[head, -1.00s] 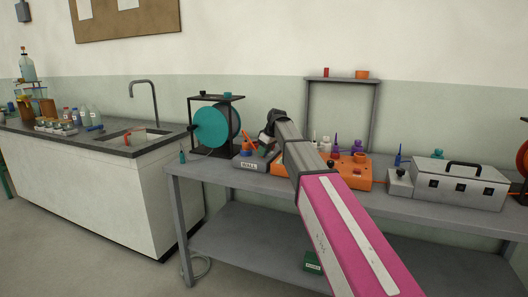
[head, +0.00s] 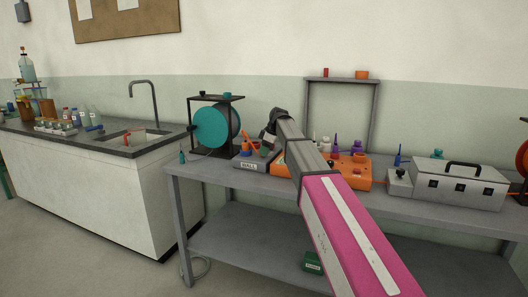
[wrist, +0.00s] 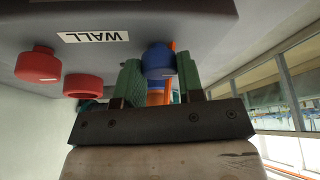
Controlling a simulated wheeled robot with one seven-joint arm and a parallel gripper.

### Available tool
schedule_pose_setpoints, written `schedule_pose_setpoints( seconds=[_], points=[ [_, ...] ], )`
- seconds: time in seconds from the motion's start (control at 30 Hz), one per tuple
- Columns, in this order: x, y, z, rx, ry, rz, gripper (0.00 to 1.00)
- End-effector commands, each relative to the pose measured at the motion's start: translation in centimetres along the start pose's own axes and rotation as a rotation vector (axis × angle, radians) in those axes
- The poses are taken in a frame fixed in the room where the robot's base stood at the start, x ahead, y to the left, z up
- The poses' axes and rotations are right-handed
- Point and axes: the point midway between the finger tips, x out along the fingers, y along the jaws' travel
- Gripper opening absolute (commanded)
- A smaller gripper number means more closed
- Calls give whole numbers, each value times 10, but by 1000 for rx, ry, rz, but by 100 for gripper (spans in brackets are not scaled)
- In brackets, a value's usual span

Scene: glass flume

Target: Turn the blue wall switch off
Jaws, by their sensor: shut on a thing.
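A grey box with a WALL label (wrist: 92,36) fills the upper part of the wrist view, upside down. The blue wall switch (wrist: 159,60) is a rounded blue cap on this box. My gripper (wrist: 159,72) has its green finger pads on both sides of the blue switch and is shut on it. In the head view the grey WALL box (head: 249,165) stands on the bench, with my gripper (head: 268,140) over its back part.
Two red knobs (wrist: 38,66) sit on the box beside the blue switch. An orange box (head: 355,178) with bottles stands right of the WALL box on the bench (head: 225,180). A teal reel (head: 212,127) stands behind to the left. A silver case (head: 465,188) is farther right.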

Motion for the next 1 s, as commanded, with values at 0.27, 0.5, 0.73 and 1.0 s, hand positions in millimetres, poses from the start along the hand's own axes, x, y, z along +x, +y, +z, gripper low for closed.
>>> schedule_pose_setpoints(
  seconds=[0.27,0.5,0.73,1.0],
  points=[
    [0,0,0,-2,-1,0,11],
    [0,0,0,-1,0,0,60],
    [-4,0,0,0,0,0,60],
    [-46,1,0,-1,0,1,60]
  ],
)
